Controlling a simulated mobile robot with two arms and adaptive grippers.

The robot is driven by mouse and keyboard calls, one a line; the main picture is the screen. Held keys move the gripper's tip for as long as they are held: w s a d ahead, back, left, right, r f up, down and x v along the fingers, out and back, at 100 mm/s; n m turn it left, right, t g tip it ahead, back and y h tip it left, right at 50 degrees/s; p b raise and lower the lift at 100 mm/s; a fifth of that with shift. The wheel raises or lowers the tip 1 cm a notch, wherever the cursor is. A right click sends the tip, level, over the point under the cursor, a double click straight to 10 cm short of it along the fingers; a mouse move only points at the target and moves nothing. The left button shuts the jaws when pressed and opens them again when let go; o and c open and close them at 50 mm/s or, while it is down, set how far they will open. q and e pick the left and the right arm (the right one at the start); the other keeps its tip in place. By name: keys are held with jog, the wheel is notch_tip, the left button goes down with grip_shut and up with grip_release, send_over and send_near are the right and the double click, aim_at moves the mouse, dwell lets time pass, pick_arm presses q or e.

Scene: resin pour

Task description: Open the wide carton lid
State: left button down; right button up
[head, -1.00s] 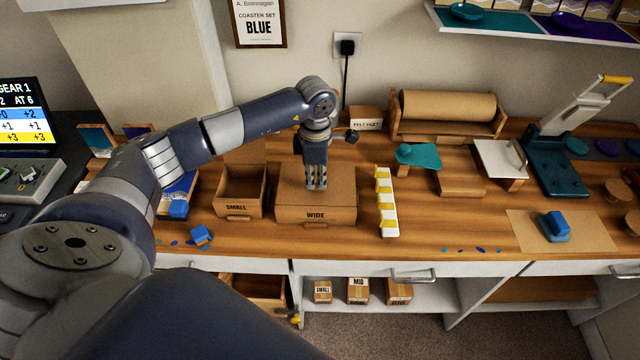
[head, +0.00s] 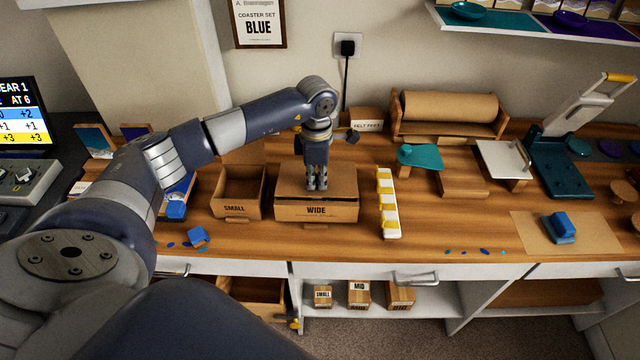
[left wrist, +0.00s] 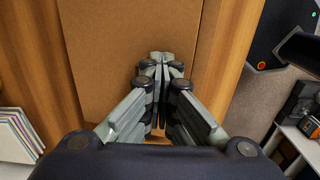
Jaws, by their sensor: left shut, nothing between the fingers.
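The wide carton (head: 316,211) stands on the wooden bench, with "WIDE" printed on its front. Its brown lid (head: 342,181) lies flat and closed on top. My left gripper (head: 317,186) points straight down over the middle of the lid, fingers shut and empty. In the left wrist view the shut fingertips (left wrist: 160,58) are over the brown lid (left wrist: 120,45); whether they touch it I cannot tell. My right gripper does not show.
The open small carton (head: 238,190) stands left of the wide one. A white rack with yellow parts (head: 387,203) stands close on its right. Blue blocks (head: 198,235) lie at the front left. A paper roll (head: 447,106) is behind.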

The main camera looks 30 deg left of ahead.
pick_arm(q)
jog(key=shift+w+a+r+p, duration=0.2)
jog(key=shift+r+p, duration=0.1)
jog(key=shift+r, duration=0.35)
jog(key=shift+w+a+r+p, duration=0.1)
jog(key=shift+w+r+p, duration=0.15)
jog(key=shift+r, duration=0.4)
jog(key=shift+w+a+r, duration=0.15)
jog(key=shift+w+r, duration=0.05)
jog(key=shift+r, duration=0.2)
jog(key=shift+w+a+r, duration=0.15)
jog(key=shift+r, duration=0.25)
jog(key=shift+w+a+r, duration=0.6)
jog(key=shift+w+r, duration=0.15)
jog(key=shift+r, duration=0.05)
jog(key=w+a+b, duration=0.6)
jog(key=w+b, duration=0.1)
jog(key=w, duration=0.4)
jog(key=shift+w+a, duration=0.15)
jog(key=shift+a, duration=0.2)
dwell(0.6)
jog(key=shift+r, duration=0.15)
